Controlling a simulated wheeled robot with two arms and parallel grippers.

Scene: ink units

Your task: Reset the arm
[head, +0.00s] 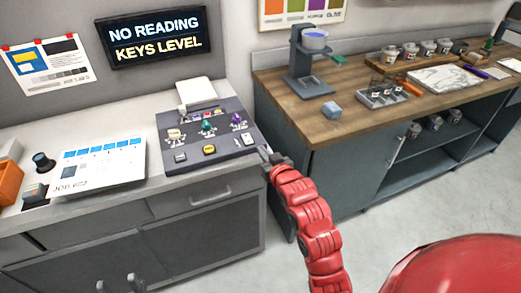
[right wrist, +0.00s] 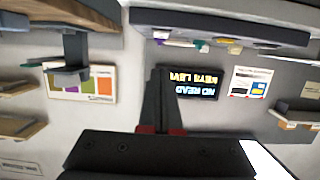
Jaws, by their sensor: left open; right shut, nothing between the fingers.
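My right arm comes up from the bottom of the head view, and its gripper (head: 265,153) is beside the front right corner of the dark key panel (head: 240,162) on the grey counter. In the right wrist view its dark fingers (right wrist: 161,100) are together with nothing between them. My left gripper (head: 118,285) shows only as two fingertips, apart and empty, at the bottom left edge, in front of the grey cabinet. The wall display (head: 157,37) reads "NO READING" and "KEYS LEVEL"; it also shows upside down in the right wrist view (right wrist: 190,82).
A white board (head: 100,165), a dark knob (head: 42,161) and an orange bin (head: 9,182) are on the grey counter. Open floor lies between.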

